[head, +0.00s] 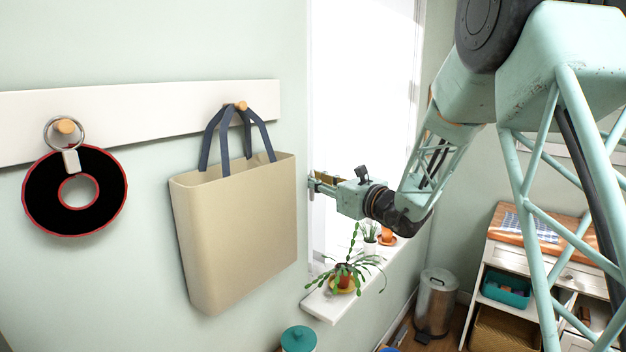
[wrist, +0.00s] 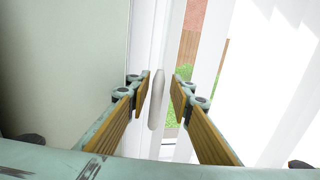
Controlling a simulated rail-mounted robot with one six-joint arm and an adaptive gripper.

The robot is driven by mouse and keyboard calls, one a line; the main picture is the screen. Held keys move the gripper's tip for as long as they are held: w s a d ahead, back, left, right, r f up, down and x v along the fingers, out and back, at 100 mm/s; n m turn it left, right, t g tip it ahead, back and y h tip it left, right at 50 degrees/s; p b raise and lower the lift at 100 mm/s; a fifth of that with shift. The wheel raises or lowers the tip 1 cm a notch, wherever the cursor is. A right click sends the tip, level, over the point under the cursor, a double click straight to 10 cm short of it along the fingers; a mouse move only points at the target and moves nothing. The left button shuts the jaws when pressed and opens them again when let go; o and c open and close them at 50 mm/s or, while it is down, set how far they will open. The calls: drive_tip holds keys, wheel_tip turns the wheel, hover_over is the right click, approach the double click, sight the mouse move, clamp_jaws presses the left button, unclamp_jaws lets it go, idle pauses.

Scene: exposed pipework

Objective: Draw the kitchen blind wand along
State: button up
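The blind wand (wrist: 156,105) shows in the wrist view as a pale, rounded, upright handle. My gripper (wrist: 160,84) is open, with one yellow-ribbed finger on each side of the wand. A gap shows on the right of the wand; the left finger is closer to it, and I cannot tell if they touch. The white blind (wrist: 285,75) hangs in vertical slats to the right in the wrist view. In the head view my gripper (head: 313,184) is at the left edge of the bright window, and the wand cannot be made out clearly there.
A beige bag (head: 240,225) hangs on the wall rail just left of my gripper. Potted plants (head: 344,275) stand on the sill (head: 325,305) below my arm. A metal bin (head: 436,300) and a wooden-topped cabinet (head: 545,235) are at the right.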

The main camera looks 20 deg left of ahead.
drive_tip(key=shift+w+r, duration=0.1)
drive_tip(key=shift+w, duration=0.05)
drive_tip(key=w+d+b+v, duration=0.1)
drive_tip(key=v, duration=1.2)
drive_tip(key=shift+w+d, duration=0.25)
drive_tip(key=shift+w, duration=0.1)
idle(0.4)
drive_tip(key=shift+w+a+f+b, duration=0.25)
drive_tip(key=shift+a+f+b, duration=0.15)
drive_tip(key=shift+b, duration=1.75)
drive_tip(key=shift+w+a+b, duration=0.2)
drive_tip(key=shift+a+b, duration=0.1)
drive_tip(key=shift+b, duration=4.05)
